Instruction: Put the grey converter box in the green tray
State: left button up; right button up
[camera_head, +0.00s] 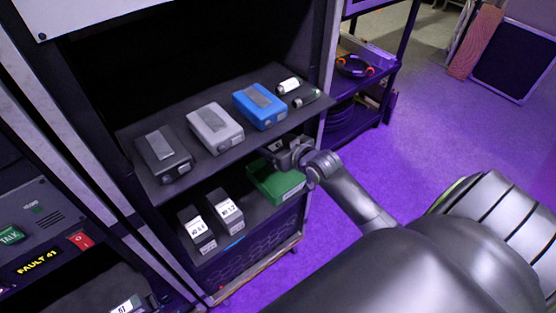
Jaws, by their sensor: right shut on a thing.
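The green tray (270,186) stands at the right end of the lower shelf, partly covered by my right gripper. My right gripper (277,150) reaches in from the right, just under the upper shelf's front edge and above the tray's back part. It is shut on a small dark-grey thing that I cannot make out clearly. A light grey box (214,127) with a darker top plate lies on the upper shelf, between a black box (163,153) and a blue box (260,106). I cannot tell which grey thing is the converter box. My left gripper is not in view.
Two labelled grey boxes (197,231) (227,210) stand on the lower shelf left of the tray. Two small cylinders (288,86) (306,98) lie at the upper shelf's right end. The upper shelf (205,165) overhangs the lower one closely. Purple floor is open at right.

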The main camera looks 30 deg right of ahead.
notch_tip(320, 180, down, 4)
jog(key=shift+d+r, duration=0.1)
jog(key=shift+r, duration=0.15)
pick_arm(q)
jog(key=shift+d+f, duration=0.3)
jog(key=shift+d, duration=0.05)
pick_arm(e)
jog(key=shift+f, duration=1.65)
pick_arm(q)
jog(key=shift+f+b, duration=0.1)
jog(key=shift+b, duration=0.2)
pick_arm(e)
jog(key=o, duration=1.2)
jog(key=shift+f, duration=0.1)
jog(key=shift+c, duration=0.2)
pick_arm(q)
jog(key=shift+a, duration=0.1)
pick_arm(e)
jog(key=v, duration=1.2)
jog(key=shift+s, duration=0.1)
